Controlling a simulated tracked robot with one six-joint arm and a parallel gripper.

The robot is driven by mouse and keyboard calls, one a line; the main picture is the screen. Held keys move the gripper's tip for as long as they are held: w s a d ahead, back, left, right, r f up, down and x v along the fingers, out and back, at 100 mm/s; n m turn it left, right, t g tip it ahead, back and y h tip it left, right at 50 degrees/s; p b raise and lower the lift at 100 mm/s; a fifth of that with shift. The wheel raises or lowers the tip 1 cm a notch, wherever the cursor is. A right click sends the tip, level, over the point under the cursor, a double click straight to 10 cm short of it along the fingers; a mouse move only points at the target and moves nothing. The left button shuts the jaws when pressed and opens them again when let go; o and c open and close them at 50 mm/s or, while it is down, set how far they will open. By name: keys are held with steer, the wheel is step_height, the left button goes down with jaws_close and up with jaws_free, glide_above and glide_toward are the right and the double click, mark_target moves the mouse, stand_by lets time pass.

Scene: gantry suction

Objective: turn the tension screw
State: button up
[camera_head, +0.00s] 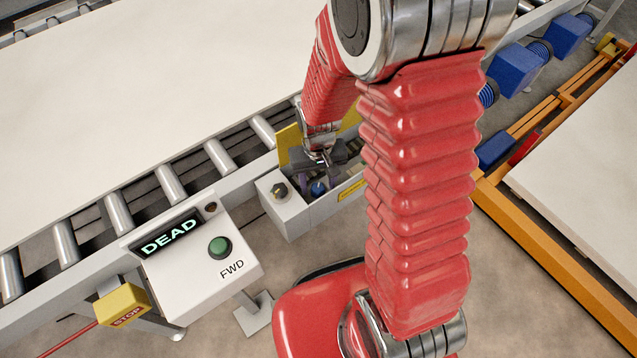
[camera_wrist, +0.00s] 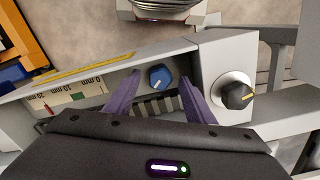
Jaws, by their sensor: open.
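A blue round knob with a pale mark, which looks like the tension screw (camera_wrist: 160,77), sits in an open grey housing in the wrist view. It also shows in the head view (camera_head: 318,188), below my gripper. My gripper (camera_wrist: 160,86) has two purple fingers spread apart, one on each side of the blue knob in the picture. They look empty, and I cannot tell whether they touch it. A millimetre scale (camera_wrist: 75,97) with a red pointer near its 20 end lies left of the knob in the wrist view.
A black knob with a yellow mark (camera_wrist: 237,95) stands on the box right of the housing. In the head view, a panel (camera_head: 195,262) shows DEAD, with a green FWD button (camera_head: 220,247). A yellow STOP box (camera_head: 123,305) and a roller conveyor (camera_head: 170,183) are nearby.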

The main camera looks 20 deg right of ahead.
steer(key=shift+f, duration=0.45)
steer(key=shift+c, duration=0.7)
steer(key=c, duration=0.9)
